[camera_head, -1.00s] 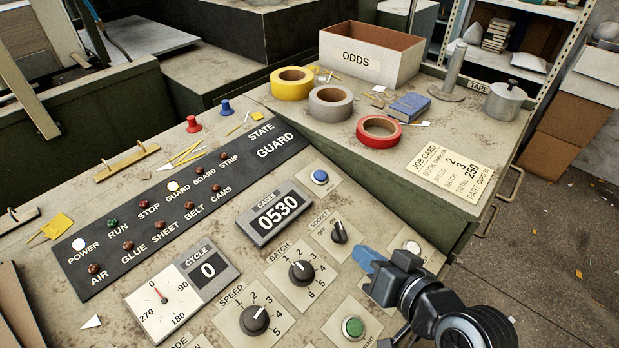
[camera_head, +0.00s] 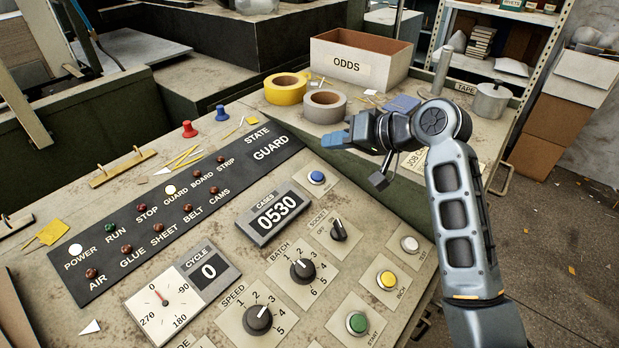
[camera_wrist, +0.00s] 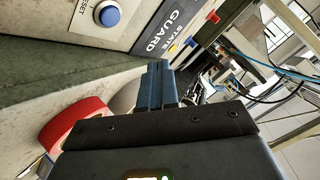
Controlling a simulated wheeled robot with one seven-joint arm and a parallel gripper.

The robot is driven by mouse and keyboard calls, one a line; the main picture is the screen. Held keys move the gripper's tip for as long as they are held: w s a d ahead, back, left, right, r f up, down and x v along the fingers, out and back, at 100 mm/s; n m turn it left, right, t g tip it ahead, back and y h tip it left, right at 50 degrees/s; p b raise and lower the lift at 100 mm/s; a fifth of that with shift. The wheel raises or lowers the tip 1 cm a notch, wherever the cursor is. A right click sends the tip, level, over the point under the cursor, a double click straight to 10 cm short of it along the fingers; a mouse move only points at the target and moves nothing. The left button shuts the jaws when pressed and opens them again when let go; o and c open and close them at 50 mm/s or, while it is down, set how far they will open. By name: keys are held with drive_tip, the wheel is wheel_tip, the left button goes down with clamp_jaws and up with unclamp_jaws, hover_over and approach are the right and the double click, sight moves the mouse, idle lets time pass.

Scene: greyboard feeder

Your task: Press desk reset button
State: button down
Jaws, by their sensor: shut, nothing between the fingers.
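The reset button is a round blue button (camera_head: 317,178) on a pale plate beside the cases counter on the desk panel. In the wrist view the blue button (camera_wrist: 107,14) shows at the upper left, with a partly cut-off "RESET" label beside it. My gripper (camera_head: 332,139) is shut and empty, its blue fingers pointing left above the far side of the panel. In the head view it appears above and slightly right of the blue button. In the wrist view the closed fingertips (camera_wrist: 157,68) are apart from the button, to its lower right.
The cases counter (camera_head: 272,217) reads 0530. Rotary knobs, a yellow button (camera_head: 387,280), a green button (camera_head: 357,322) and a white button (camera_head: 409,243) lie nearer. Yellow tape (camera_head: 286,88), grey tape (camera_head: 325,106) and the ODDS box (camera_head: 347,67) stand behind.

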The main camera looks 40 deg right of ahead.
drive_tip(key=shift+w+d+r, duration=0.25)
drive_tip(key=shift+d+r, duration=0.05)
drive_tip(key=shift+r, duration=0.2)
drive_tip(key=shift+f, duration=0.1)
drive_tip(key=b, duration=0.7)
hover_over(317, 176)
drive_tip(key=s+d, duration=0.1)
drive_tip(key=s, duration=0.2)
drive_tip(key=f, duration=0.6)
drive_tip(key=shift+w+f, duration=0.2)
drive_tip(key=shift+w, duration=0.05)
drive_tip(key=shift+w+f+b, duration=0.2)
drive_tip(key=shift+f, duration=0.3)
drive_tip(key=shift+w+f+b, duration=0.15)
drive_tip(key=shift+f+b, duration=0.05)
drive_tip(key=shift+f, duration=0.3)
drive_tip(key=shift+f, duration=0.15)
drive_tip(key=shift+w+f, duration=0.1)
drive_tip(key=shift+f, duration=0.15)
